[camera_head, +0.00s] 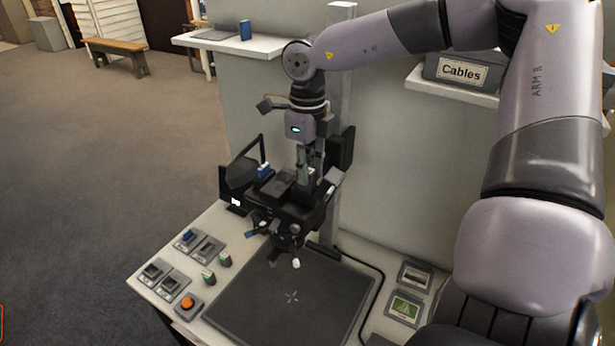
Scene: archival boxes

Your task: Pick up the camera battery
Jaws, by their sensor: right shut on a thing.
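My right gripper (306,172) comes down from above at the black camera rig (288,212) on the copy stand. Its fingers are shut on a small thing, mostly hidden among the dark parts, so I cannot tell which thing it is. Two small battery-like blocks with green marks stand on the white table, one nearer (208,278) and one farther (225,260). A blue block (187,236) sits in a grey charger-like slot unit at the table's left. A blue part (264,171) shows on the rig. My left gripper is not in view.
An orange button (187,303) is at the table's front left. Two framed cards (405,308) lie at the right. A "Cables" box (459,70) stands on a wall shelf. The upright column is close behind the gripper.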

